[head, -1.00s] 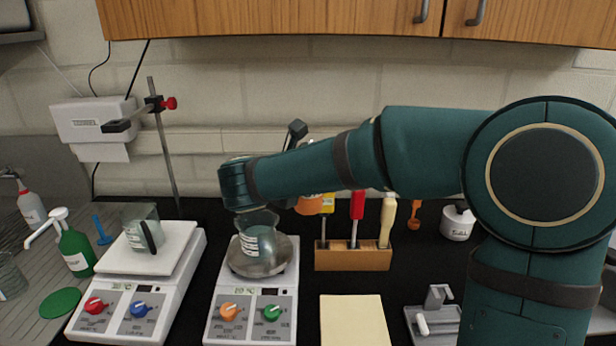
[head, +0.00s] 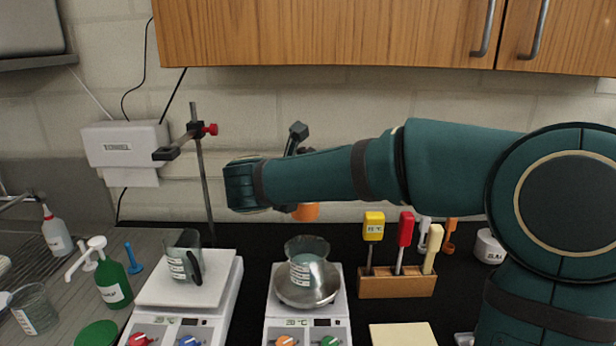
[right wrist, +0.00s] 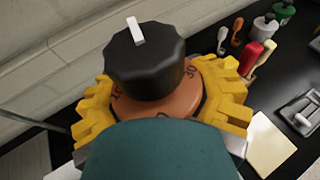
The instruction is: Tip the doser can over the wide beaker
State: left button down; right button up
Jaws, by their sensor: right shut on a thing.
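My right gripper (right wrist: 160,104), with yellow toothed fingers, is shut on an orange can with a dial-marked top (right wrist: 184,95) and a black knob (right wrist: 145,65), taken as the doser can. In the head view, only a bit of orange (head: 306,212) shows under my right forearm, which hides the gripper. A clear flared beaker (head: 306,250) stands in a steel dish (head: 308,297) on the right-hand white appliance, below the orange part. A glass jug with a dark handle (head: 184,255) stands on the left-hand appliance. Which vessel is the wide beaker is unclear. My left gripper is out of view.
A wooden block (head: 397,287) holds yellow, red and cream-handled tools to the right. A stand with a red-knobbed clamp (head: 200,170) rises behind the left-hand appliance. A green bottle (head: 114,283) and another glass (head: 35,310) are at left. Cabinets (head: 330,35) hang above.

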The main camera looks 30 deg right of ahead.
jog(key=shift+s+a+f+g+y+p, duration=0.2)
jog(key=shift+a+g+y+p, duration=0.1)
jog(key=shift+y+p, duration=0.4)
jog(key=s+a+f+m+g+y+p, duration=0.1)
jog(key=a+f+m+g+y+p, duration=0.1)
jog(key=a+f+y+p, duration=0.3)
jog(key=f+g+y+p, duration=0.1)
jog(key=y+p, duration=0.1)
jog(key=y, duration=0.2)
jog(key=shift+y+p, duration=0.3)
jog(key=f+y, duration=0.1)
jog(key=y, duration=0.2)
jog(key=a+f+m+g+y, duration=0.1)
jog(key=y, duration=0.3)
jog(key=a+f+g+y, duration=0.1)
jog(key=y, duration=0.2)
jog(key=shift+s+a+f+m+y+b, duration=0.15)
jog(key=shift+s+f+m+y+b, duration=0.15)
jog(key=shift+f+m+y, duration=0.1)
